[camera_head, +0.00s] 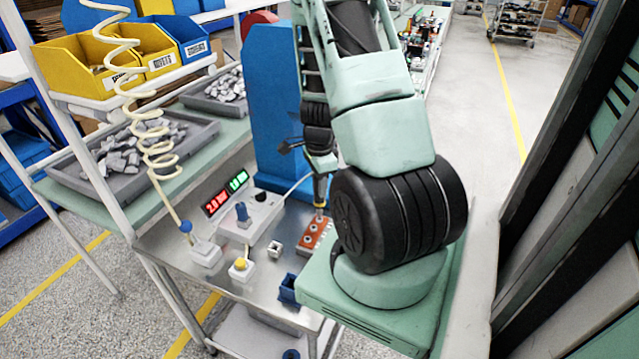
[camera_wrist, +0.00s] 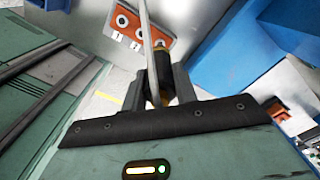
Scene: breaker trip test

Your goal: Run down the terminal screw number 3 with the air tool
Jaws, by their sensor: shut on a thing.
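The air tool (camera_head: 320,190) is a slim dark driver with a yellow band, pointing down roughly upright. My gripper (camera_head: 321,166) is shut on it. The orange terminal block (camera_head: 316,236) with several round screws lies on the metal table below the tool, whose tip is over or close to the block's far end; contact cannot be told. In the wrist view, the tool (camera_wrist: 161,65) sits between the fingers of my gripper (camera_wrist: 167,88), with the orange block (camera_wrist: 160,38) behind it. Small number tags show beside its screws, too small to read surely. The tool hides part of the block.
A light control box (camera_head: 252,217) with red and green displays stands left of the block. A tall blue panel (camera_head: 274,110) rises behind. A coiled hose (camera_head: 160,150) hangs left.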

